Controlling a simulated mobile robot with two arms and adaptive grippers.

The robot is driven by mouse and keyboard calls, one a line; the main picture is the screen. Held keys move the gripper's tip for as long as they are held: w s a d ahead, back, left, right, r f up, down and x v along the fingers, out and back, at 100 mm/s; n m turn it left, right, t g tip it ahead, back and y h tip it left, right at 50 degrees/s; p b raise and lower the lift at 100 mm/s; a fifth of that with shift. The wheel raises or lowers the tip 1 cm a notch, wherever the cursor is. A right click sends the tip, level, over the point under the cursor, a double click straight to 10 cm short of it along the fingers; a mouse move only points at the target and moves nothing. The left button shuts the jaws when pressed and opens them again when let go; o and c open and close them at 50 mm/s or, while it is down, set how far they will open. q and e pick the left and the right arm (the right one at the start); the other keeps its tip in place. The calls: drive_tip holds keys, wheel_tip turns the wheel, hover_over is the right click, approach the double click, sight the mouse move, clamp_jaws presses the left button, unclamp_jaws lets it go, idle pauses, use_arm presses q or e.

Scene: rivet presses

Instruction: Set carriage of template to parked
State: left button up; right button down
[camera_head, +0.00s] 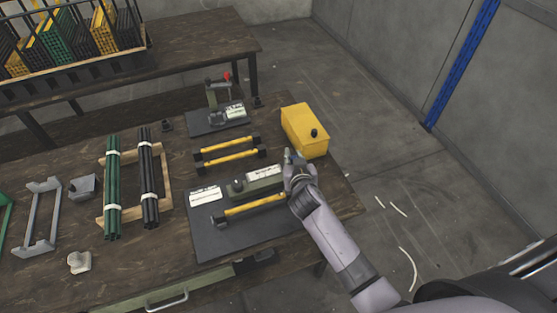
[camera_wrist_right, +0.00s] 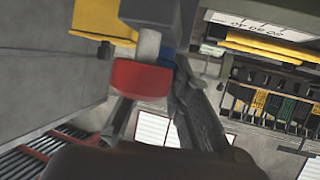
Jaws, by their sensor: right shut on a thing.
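A dark flat base plate (camera_head: 215,241) lies near the front edge of the table. It bears a yellow bar (camera_head: 250,207), a white label (camera_head: 205,196) and a grey-green block (camera_head: 262,184) with another label; I take this to be the template. My right gripper (camera_head: 294,163) is at the right end of this fixture, shut on a small part that its fingers mostly hide. In the right wrist view a pale stub (camera_wrist_right: 149,43) and a red piece (camera_wrist_right: 140,79) show by the fingers. I cannot tell the carriage's exact position. My left gripper is not in view.
A yellow box (camera_head: 302,128) with a black knob stands just behind my right gripper. Two yellow bars (camera_head: 228,146) lie behind the plate. A small press (camera_head: 214,100) with a red knob is farther back. Green rods (camera_head: 112,190) and black rods (camera_head: 148,180) rest on a wooden rack leftward.

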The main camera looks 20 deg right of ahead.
drive_tip(key=shift+d, duration=0.6)
drive_tip(key=c, duration=1.5)
unclamp_jaws()
drive_tip(key=shift+o, duration=0.2)
drive_tip(key=shift+s+a+r, duration=0.1)
drive_tip(key=shift+s+a, duration=0.05)
drive_tip(key=shift+s, duration=0.1)
drive_tip(key=v, duration=1.1)
drive_tip(key=shift+s, duration=0.25)
